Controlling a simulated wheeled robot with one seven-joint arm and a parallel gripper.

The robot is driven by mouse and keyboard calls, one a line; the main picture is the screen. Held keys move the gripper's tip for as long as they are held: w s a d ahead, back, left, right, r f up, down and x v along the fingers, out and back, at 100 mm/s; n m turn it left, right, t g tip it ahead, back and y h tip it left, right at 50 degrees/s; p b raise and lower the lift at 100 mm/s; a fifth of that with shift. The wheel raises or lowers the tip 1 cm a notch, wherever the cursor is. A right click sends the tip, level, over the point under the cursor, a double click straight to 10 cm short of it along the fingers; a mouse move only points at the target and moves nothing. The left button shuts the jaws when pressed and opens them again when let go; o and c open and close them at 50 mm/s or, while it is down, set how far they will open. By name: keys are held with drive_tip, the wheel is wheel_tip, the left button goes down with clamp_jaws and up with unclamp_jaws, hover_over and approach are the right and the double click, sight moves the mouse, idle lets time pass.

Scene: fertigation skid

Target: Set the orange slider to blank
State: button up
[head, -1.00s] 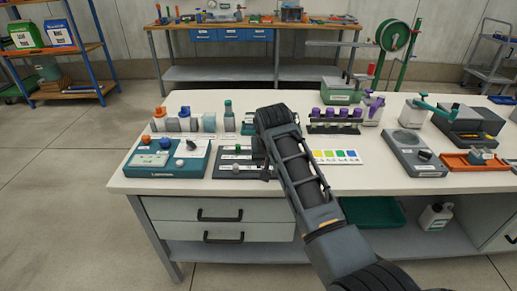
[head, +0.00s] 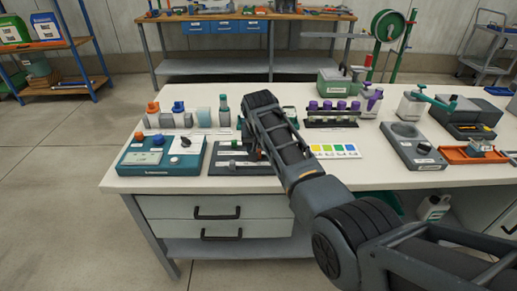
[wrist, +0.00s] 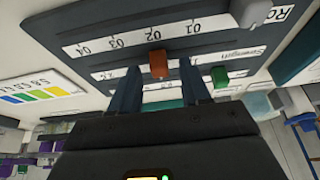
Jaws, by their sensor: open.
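The slider panel (wrist: 215,45) is a dark plate with white scale strips, seen upside down in the wrist view. The orange slider (wrist: 158,64) stands near the printed 02, between my gripper's fingertips in the picture. My gripper (wrist: 160,88) is open, one finger on each side of the orange slider; I cannot tell whether either touches it. I cannot read a "blank" mark. In the head view my arm covers part of the panel (head: 228,170).
A teal device (head: 160,170) with knobs sits left of the panel, with several bottles (head: 205,118) behind. A colour chart (head: 335,151) lies to the right, near a rack of purple-capped vials (head: 331,121). A grey scale-like device (head: 412,148) stands farther right.

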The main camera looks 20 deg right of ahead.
drive_tip(key=shift+c, duration=0.4)
clamp_jaws()
idle(0.4)
